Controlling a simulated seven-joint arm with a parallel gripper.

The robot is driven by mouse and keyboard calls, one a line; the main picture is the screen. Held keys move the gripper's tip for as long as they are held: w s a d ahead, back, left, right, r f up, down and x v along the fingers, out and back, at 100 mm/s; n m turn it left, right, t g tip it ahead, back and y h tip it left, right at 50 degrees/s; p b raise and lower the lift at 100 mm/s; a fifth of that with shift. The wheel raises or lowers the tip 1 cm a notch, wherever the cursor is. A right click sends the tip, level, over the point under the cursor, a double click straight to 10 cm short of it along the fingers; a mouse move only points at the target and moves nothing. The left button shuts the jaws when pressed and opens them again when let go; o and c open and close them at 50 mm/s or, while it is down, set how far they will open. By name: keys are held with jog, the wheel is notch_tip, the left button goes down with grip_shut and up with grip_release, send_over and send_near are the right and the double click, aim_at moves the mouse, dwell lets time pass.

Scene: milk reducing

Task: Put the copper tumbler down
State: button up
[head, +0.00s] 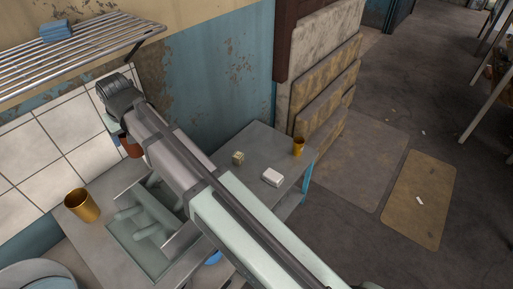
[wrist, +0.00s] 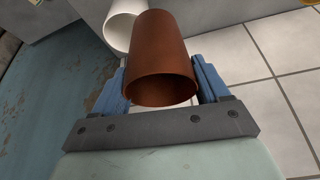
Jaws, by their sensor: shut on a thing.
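The copper tumbler (wrist: 160,50) is a reddish-brown cup held between the blue fingers of my gripper (wrist: 160,72) in the wrist view. Its open mouth faces the wrist camera, and the inside looks empty. In the head view, only part of the tumbler (head: 131,148) shows beside my arm, in front of the white wall tiles. My gripper (head: 119,134) is mostly hidden there by my own arm. A white cup (wrist: 120,24) is partly behind the tumbler in the wrist view. I cannot tell whether the tumbler touches a surface.
A gold cup (head: 82,206) stands on the counter's left part, beside the sink (head: 125,232). A smaller gold cup (head: 299,147), a white block (head: 272,177) and a small beige cube (head: 238,158) stand on the right part. A wire rack (head: 90,40) hangs above.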

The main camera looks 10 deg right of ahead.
jog(key=w+d+f+m+h, duration=0.1)
jog(key=w+d+f, duration=0.3)
jog(key=w+d, duration=0.4)
jog(key=w+d+f+m, duration=0.2)
jog(key=w+d+f, duration=0.2)
jog(key=w+d, duration=0.4)
jog(key=w+d+f+m+h, duration=0.1)
jog(key=w+d+f, duration=0.4)
jog(key=w+d, duration=0.35)
jog(key=w+d+f+m, duration=0.1)
jog(key=w+d+f, duration=0.4)
jog(key=d, duration=0.4)
jog(key=w+d+f+m+t, duration=0.1)
jog(key=w+d+f, duration=0.1)
jog(key=d+f, duration=0.6)
jog(key=w+d+f+m, duration=0.1)
jog(key=w+d+f, duration=0.35)
jog(key=d, duration=0.65)
jog(key=shift+h, duration=0.4)
jog(key=shift+s+a+f, duration=0.15)
jog(key=shift+s+f, duration=0.05)
jog(key=shift+f, duration=2.25)
jog(key=shift+s+a+f, duration=0.1)
jog(key=shift+s+f, duration=0.05)
jog(key=shift+f, duration=2.25)
jog(key=shift+f, duration=0.15)
jog(key=o, duration=1.1)
